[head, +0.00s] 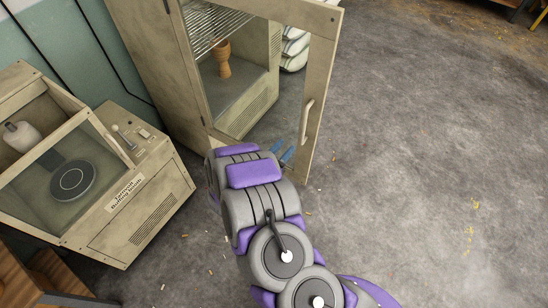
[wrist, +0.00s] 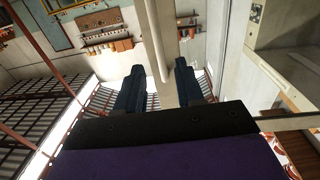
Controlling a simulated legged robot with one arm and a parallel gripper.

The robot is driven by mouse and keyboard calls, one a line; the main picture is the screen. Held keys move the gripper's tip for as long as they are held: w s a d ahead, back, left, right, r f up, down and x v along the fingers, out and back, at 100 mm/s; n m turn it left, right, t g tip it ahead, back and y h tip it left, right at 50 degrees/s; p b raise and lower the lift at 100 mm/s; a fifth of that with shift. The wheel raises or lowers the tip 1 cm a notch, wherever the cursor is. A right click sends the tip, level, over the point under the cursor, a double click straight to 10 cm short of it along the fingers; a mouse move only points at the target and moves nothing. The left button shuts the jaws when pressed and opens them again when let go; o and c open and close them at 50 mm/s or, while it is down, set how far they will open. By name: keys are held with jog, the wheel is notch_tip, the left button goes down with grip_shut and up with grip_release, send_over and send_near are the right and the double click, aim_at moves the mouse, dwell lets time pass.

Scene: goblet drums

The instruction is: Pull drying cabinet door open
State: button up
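The beige drying cabinet (head: 158,75) stands at the top middle of the head view. Its glass-paned door (head: 322,60) stands ajar, its handle side swung out from the cabinet body. The pale vertical handle (head: 307,121) is on the door's right stile. My gripper (head: 283,153) has blue fingers close to the lower part of that stile, below the handle in the picture. In the wrist view my gripper (wrist: 160,80) is open, with a pale upright bar, seemingly the handle (wrist: 156,40), and the stile showing between the fingers. Contact cannot be told.
A goblet drum (head: 223,60) stands inside the cabinet under a wire rack (head: 212,25). A beige booth (head: 125,190) with a label stands close left of my arm. White stacked items (head: 295,48) are behind the door. The floor (head: 430,150) to the right is largely clear.

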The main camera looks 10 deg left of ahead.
jog(key=shift+v, duration=2.55)
jog(key=shift+w+a, duration=0.1)
jog(key=w+a+r+g+y, duration=0.5)
jog(key=a+g+y, duration=0.1)
jog(key=a+y, duration=0.25)
jog(key=s+d+r+n+g+y, duration=0.1)
jog(key=s+r+n+g+y, duration=0.3)
jog(key=r, duration=0.8)
jog(key=s+d+r+g+h, duration=0.2)
jog(key=s+d, duration=0.9)
jog(key=s+d+r+g+h, duration=0.1)
jog(key=s+d+r+g, duration=0.2)
jog(key=s+d, duration=0.8)
jog(key=s+d+r+g+h, duration=0.2)
jog(key=s+d+g, duration=0.1)
jog(key=s+d, duration=0.8)
jog(key=shift+d+r+h, duration=0.3)
jog(key=shift+d+h, duration=0.05)
jog(key=shift+d, duration=0.15)
